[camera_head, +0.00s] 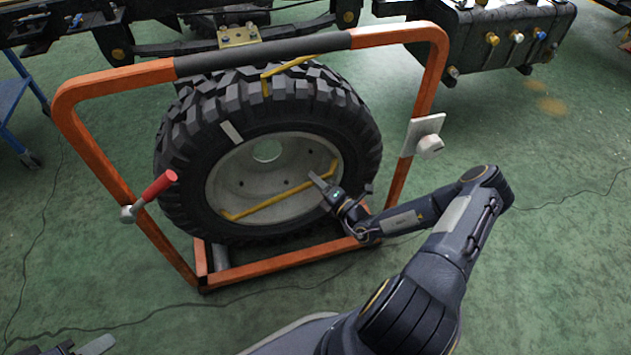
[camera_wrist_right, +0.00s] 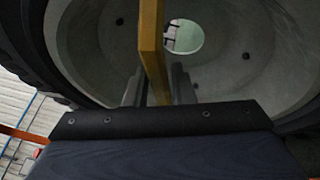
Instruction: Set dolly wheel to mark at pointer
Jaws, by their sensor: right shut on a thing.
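The wheel (camera_head: 185,150) is a black knobbly tyre with a pale rim, upright inside the orange dolly frame (camera_head: 92,140). A white mark (camera_head: 231,132) lies on the tyre's upper left sidewall. A yellow pointer (camera_head: 266,84) hangs from the frame's top bar, right of the mark and apart from it. A yellow bar (camera_head: 268,202) crosses the rim. My right gripper (camera_head: 318,183) is shut on this bar near its right part; in the right wrist view the bar (camera_wrist_right: 151,45) stands between the fingers (camera_wrist_right: 155,88). Part of my left gripper (camera_head: 90,347) shows at the bottom left edge.
A red-handled lever (camera_head: 158,187) sits on the frame's left post, and a white plate with a knob (camera_head: 424,135) on its right post. A dark chassis (camera_head: 490,38) stands behind. A blue cart (camera_head: 12,100) is at the left. Green floor is clear in front, with thin cables.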

